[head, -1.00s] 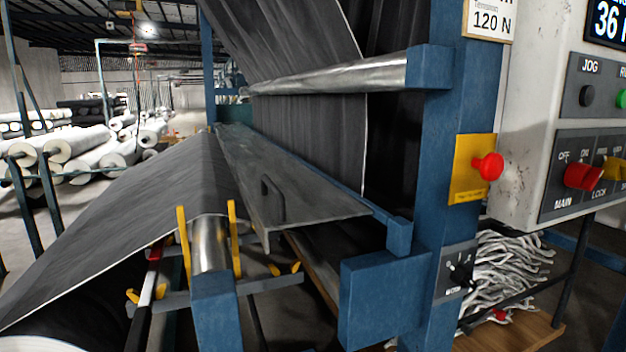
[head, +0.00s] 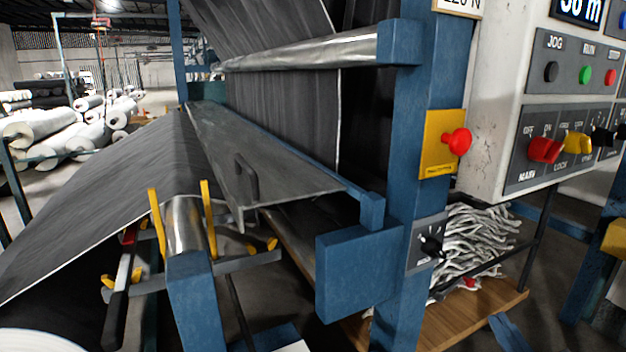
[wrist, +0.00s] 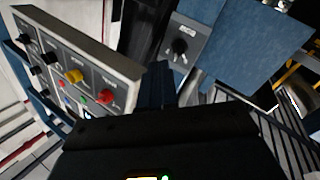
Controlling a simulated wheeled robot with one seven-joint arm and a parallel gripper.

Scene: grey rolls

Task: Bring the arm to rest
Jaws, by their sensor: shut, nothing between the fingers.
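My gripper (wrist: 164,72) shows in the wrist view as two dark fingers shut together, with nothing between them. It points toward the gap between a control box (wrist: 85,68) on the left and a small grey plate with a black rotary switch (wrist: 180,46). The fingers look apart from both, though the exact distance cannot be told. In the head view I cannot make out the gripper. There the rotary switch (head: 430,243) sits low on a blue post (head: 415,150), and the control box (head: 495,100) is at the right.
A red button on a yellow plate (head: 441,144) sits on the post. A metal roller (head: 300,50), a grey shelf (head: 260,175) and dark fabric (head: 110,195) fill the machine. White scrap (head: 470,245) lies on a wooden pallet (head: 455,318). White rolls (head: 60,135) are stacked at the far left.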

